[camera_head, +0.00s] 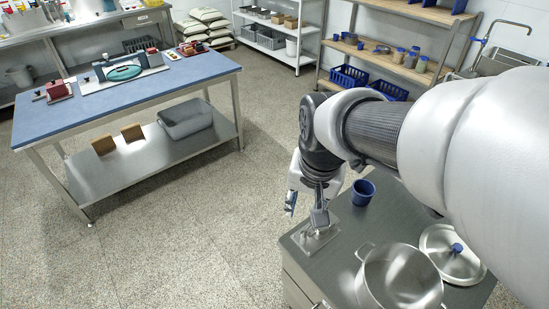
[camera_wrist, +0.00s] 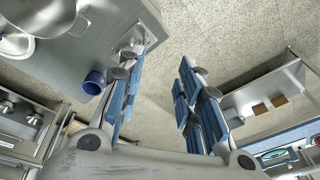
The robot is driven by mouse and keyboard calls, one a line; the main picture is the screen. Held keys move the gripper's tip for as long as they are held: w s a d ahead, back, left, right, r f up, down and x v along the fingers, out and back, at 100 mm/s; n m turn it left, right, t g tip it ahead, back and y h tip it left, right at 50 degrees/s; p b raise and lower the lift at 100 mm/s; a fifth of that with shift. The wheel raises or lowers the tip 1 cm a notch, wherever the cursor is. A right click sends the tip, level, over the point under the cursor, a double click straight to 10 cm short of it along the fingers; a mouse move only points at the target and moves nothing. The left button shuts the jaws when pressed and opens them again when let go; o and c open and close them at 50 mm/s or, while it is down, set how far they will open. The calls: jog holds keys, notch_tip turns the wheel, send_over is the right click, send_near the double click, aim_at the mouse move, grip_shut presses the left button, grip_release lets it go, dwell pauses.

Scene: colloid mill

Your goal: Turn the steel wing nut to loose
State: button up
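My gripper (camera_head: 305,212) hangs at the left edge of a grey-topped cabinet (camera_head: 340,262), near a small metal plate (camera_head: 312,241) at the cabinet's corner. In the wrist view, its two blue-padded fingers (camera_wrist: 160,66) are wide apart, with only speckled floor between them. The metal plate (camera_wrist: 146,36) shows there beyond the left fingertip, with a small grey fitting (camera_wrist: 137,43) on it, partly covered by the finger. I cannot make out the steel wing nut's shape for certain; it may be this fitting. Nothing is held.
A blue cup (camera_head: 363,192), a steel pot (camera_head: 400,278) and a lid with a blue knob (camera_head: 458,248) stand on the cabinet. A blue-topped table (camera_head: 120,100) stands at the left. Shelves (camera_head: 400,70) line the back. The floor between is clear.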

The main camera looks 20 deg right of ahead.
jog(key=w+d+f+m+g+p, duration=0.1)
jog(key=w+d+f+m+p, duration=0.15)
jog(key=w, duration=0.35)
jog(key=m+g+p, duration=0.2)
jog(key=m, duration=0.3)
send_over(305, 232)
jog(key=a, duration=0.2)
notch_tip(305, 232, down, 9)
notch_tip(305, 232, down, 17)
jog(key=b, duration=0.4)
jog(key=shift+s+d+f+b, duration=0.1)
jog(key=shift+f+b, duration=0.1)
jog(key=shift+b, duration=0.2)
grip_shut()
